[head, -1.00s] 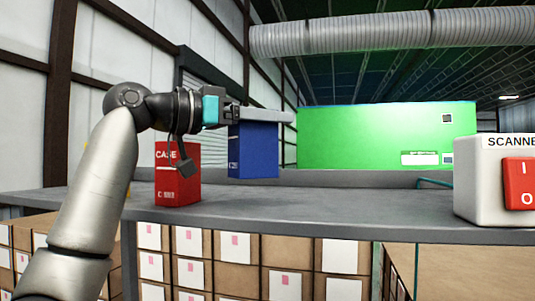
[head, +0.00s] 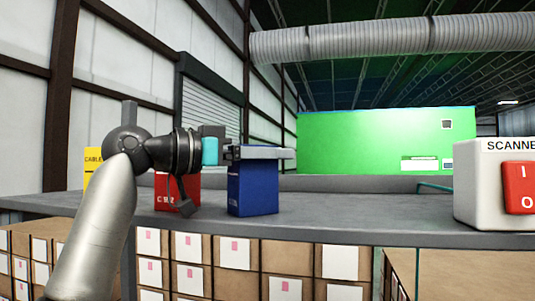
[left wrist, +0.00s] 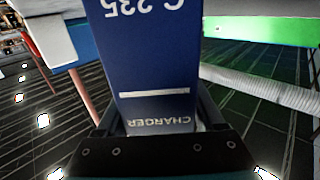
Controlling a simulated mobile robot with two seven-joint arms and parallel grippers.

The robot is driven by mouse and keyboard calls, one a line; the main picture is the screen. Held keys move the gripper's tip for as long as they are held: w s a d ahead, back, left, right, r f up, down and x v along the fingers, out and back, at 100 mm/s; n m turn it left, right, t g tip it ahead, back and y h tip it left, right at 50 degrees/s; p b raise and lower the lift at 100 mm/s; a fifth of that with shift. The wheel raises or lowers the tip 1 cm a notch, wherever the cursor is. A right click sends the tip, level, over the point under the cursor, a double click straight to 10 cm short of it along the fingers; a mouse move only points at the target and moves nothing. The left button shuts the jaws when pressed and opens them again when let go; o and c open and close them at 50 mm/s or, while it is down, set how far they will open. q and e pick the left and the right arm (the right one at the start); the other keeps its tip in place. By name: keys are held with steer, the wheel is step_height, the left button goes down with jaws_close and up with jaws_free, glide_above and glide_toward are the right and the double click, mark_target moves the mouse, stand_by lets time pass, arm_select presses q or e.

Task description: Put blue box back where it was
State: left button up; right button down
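The blue box (head: 253,190) is upright at the grey shelf (head: 350,210), just right of the red box. Its lower edge appears at the shelf surface; I cannot tell for sure if it touches. My left gripper (head: 265,153) is level and shut on the top part of the blue box, coming from the left. In the left wrist view the blue box (left wrist: 150,65), marked "CHARGER", fills the space between the fingers. My right gripper is not in view.
A red box (head: 165,196) stands left of the blue one, partly behind my arm. A yellow box (head: 92,168) is farther left, mostly hidden. A white scanner unit (head: 480,185) with a red switch stands at the right. The shelf between is clear.

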arm_select(q)
steer(key=o, duration=0.3)
steer(key=shift+a+r, duration=0.1)
steer(key=shift+r, duration=0.1)
steer(key=b+v, duration=0.3)
steer(key=v, duration=0.7)
steer(key=shift+s+a+f, duration=0.1)
steer(key=shift+s+a, duration=0.05)
steer(key=shift+a, duration=0.15)
steer(key=shift+s+a, duration=0.3)
steer(key=shift+a, duration=0.25)
